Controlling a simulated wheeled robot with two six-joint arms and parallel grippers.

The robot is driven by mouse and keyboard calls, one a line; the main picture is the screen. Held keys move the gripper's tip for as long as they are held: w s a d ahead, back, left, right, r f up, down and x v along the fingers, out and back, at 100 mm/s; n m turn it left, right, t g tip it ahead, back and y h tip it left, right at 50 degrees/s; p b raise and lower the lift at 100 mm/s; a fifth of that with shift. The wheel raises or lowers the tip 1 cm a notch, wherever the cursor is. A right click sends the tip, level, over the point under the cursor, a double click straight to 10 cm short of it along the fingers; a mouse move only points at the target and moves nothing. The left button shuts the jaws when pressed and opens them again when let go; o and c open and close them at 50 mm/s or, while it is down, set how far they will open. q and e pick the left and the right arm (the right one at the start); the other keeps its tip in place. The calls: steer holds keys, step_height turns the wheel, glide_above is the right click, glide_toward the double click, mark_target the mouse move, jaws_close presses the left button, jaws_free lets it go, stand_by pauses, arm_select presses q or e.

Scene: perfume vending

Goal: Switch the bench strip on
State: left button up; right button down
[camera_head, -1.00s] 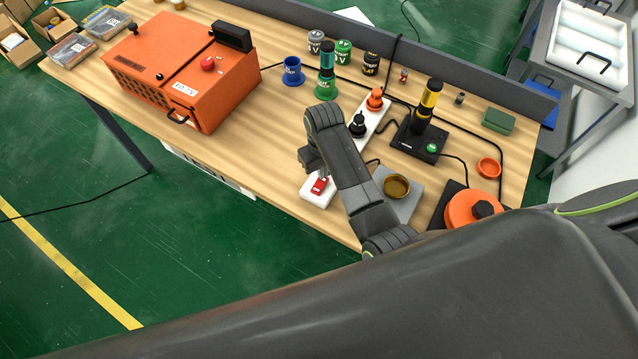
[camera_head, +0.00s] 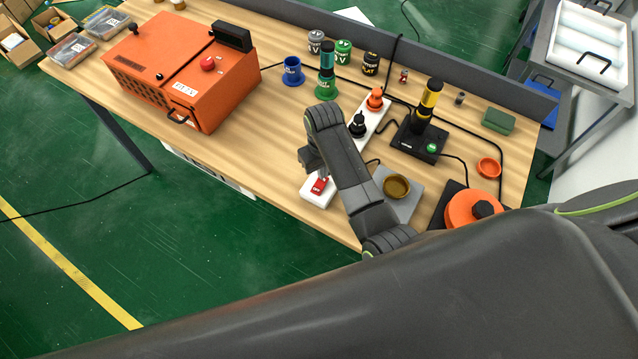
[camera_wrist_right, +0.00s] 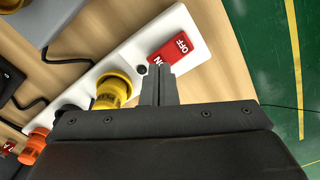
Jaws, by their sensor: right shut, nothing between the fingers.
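The bench strip (camera_head: 309,193) is a long white power strip on the bench, partly hidden by my right arm in the head view. It also shows in the right wrist view (camera_wrist_right: 196,32). Its red rocker switch (camera_wrist_right: 170,48) sits at the near end, marked ON and OFF; it also shows in the head view (camera_head: 319,185). My right gripper (camera_wrist_right: 159,72) is shut and empty, with its tips at the ON end of the rocker, seemingly touching it. The OFF end looks raised. My left gripper is not in view.
A yellow plug (camera_wrist_right: 114,88) is in the strip beside my fingers. Black (camera_head: 357,124) and orange (camera_head: 375,99) plugs stand farther along. A grey plate with a brass dish (camera_head: 397,186) is to the right. Bare wood (camera_head: 255,150) lies to the left.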

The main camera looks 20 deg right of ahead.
steer(key=shift+f+b, duration=0.4)
steer(key=shift+f, duration=0.65)
stand_by(0.4)
step_height(320, 180, up, 3)
steer(key=shift+f+p, duration=0.2)
steer(key=shift+p, duration=0.85)
steer(key=shift+r, duration=2.25)
